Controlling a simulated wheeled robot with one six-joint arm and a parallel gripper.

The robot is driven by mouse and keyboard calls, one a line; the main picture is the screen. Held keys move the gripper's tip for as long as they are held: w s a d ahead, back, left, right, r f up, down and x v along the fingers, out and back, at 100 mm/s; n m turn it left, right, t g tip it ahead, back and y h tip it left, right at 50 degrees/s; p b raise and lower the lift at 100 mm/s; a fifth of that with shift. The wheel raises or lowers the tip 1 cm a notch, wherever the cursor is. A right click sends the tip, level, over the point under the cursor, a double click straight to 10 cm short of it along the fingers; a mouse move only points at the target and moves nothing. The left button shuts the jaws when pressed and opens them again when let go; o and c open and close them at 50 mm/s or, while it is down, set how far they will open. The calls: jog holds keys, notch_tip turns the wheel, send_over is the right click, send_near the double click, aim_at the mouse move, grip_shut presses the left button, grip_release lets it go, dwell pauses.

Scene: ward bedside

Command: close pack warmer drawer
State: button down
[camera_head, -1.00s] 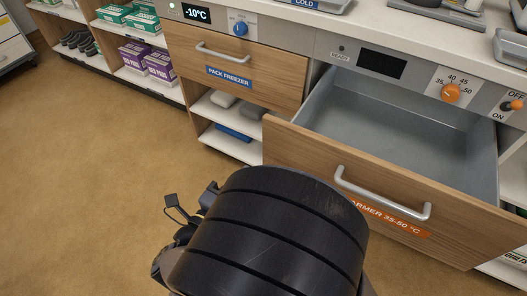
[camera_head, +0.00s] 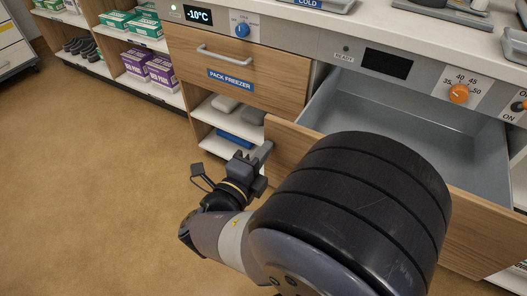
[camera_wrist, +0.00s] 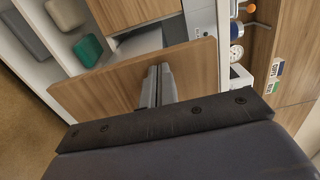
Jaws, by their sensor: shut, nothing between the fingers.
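The pack warmer drawer (camera_head: 285,150) stands pulled out in the head view, with a wooden front and an empty-looking grey inside (camera_head: 400,120). My arm covers most of its front, its handle and its label.
The pack freezer drawer (camera_head: 240,68) is shut at the left. Below it are open shelves with a blue pack (camera_head: 240,118). An orange dial (camera_head: 458,93) and a dark display (camera_head: 388,63) sit above the warmer drawer. The floor (camera_head: 110,190) at the left is clear.

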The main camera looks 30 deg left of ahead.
jog(key=shift+w, duration=0.15)
jog(key=w+p, duration=0.3)
jog(key=w, duration=0.5)
jog(key=w+p, duration=0.3)
jog(key=w, duration=0.6)
jog(key=w+d+p, duration=0.1)
jog(key=w+p, duration=0.2)
jog(key=w, duration=0.6)
jog(key=shift+r+p, duration=0.15)
jog(key=shift+p, duration=0.25)
jog(key=shift+s, duration=0.1)
